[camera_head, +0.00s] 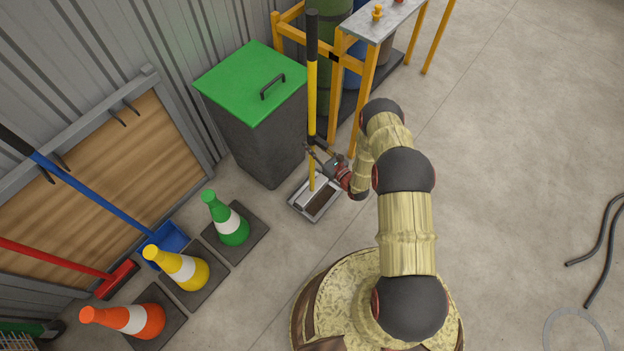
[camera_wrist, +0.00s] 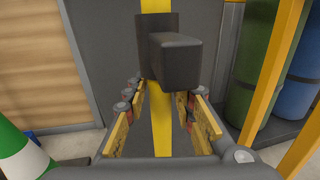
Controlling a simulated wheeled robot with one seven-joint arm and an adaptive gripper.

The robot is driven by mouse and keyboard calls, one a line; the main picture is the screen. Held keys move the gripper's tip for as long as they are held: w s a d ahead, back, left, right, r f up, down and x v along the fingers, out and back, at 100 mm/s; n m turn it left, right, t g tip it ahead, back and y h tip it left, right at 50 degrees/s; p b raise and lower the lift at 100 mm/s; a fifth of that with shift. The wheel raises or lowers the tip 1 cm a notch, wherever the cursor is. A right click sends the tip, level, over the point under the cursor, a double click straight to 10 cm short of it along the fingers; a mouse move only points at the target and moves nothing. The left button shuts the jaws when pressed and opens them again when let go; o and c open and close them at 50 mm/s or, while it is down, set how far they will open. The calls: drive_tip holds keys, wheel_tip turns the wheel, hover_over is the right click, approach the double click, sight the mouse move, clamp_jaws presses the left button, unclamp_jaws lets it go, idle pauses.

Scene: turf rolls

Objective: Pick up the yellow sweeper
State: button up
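The yellow sweeper (camera_head: 312,95) stands upright in the head view, a yellow pole with a black top grip and black bands. Its foot is in a grey tray-like pan (camera_head: 325,208) on the floor. My gripper (camera_head: 319,152) is at the lower part of the pole, beside a black band. In the wrist view my gripper's fingers (camera_wrist: 160,92) are spread on either side of the yellow pole (camera_wrist: 160,132), with gaps on both sides. A dark block (camera_wrist: 180,62) on the pole partly hides the view beyond.
A dark bin with a green lid (camera_head: 250,82) stands left of the pole. A yellow-legged rack (camera_head: 365,90) is close on the right. Green, yellow and orange cones (camera_head: 232,228) stand at the left. Open concrete floor (camera_head: 510,140) lies to the right, with a black hose (camera_head: 603,245).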

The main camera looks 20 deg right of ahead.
clamp_jaws()
idle(0.7)
drive_tip(key=shift+w+r, duration=0.1)
